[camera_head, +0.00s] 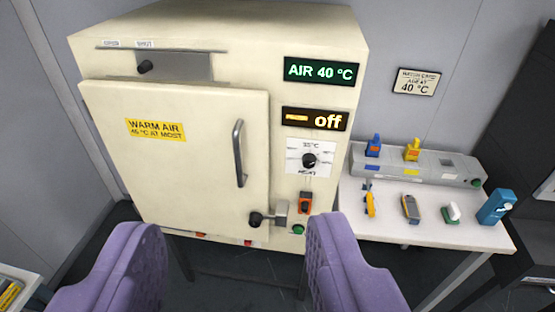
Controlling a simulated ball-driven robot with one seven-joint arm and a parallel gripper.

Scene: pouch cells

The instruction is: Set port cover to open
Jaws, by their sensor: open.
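A cream warm-air cabinet (215,30) stands ahead. The port cover looks to be the grey plate (185,67) between two rails at its upper left, with a black knob (146,66) at the plate's left end. The knob sits below the gap between the labels and the right label. My gripper (233,224) shows as two purple fingers, wide apart and empty, at the bottom of the view. It is in front of the cabinet's lower part, apart from the cover.
The cabinet door (175,150) is closed, with a bar handle (239,153) and a latch knob (256,219). The displays read "AIR 40 °C" (321,71) and "off" (315,119). A white table (440,235) with small tools stands right.

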